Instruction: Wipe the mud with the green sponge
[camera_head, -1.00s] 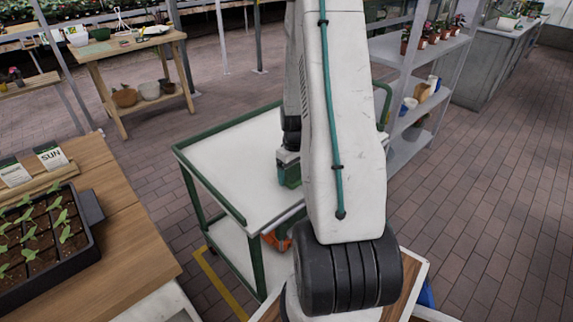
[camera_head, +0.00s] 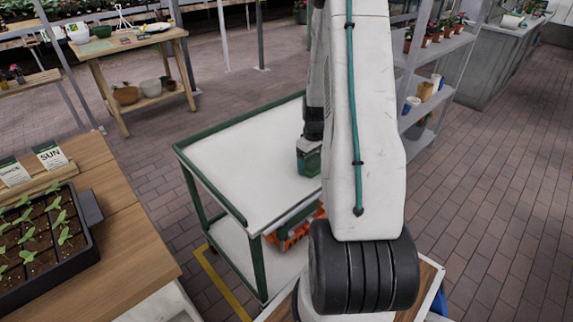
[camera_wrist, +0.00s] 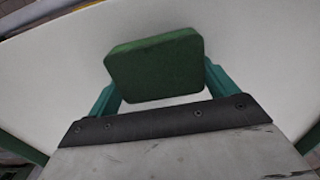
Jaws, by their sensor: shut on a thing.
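The green sponge (camera_wrist: 155,68) is a rounded block held between the two teal fingers of my gripper (camera_wrist: 160,80) in the wrist view. In the head view my gripper (camera_head: 309,160) is low over the right part of the white top of the green-framed cart (camera_head: 225,172). I cannot tell whether the sponge touches the top. My arm hides part of the cart's right side. No mud shows on the visible part of the cart top.
A wooden table with a seedling tray (camera_head: 50,265) and seed packets (camera_head: 50,157) stands at the left. A grey shelf (camera_head: 425,110) with pots is behind my arm at the right. An orange thing (camera_head: 290,235) is under the cart top. The cart top's left part is clear.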

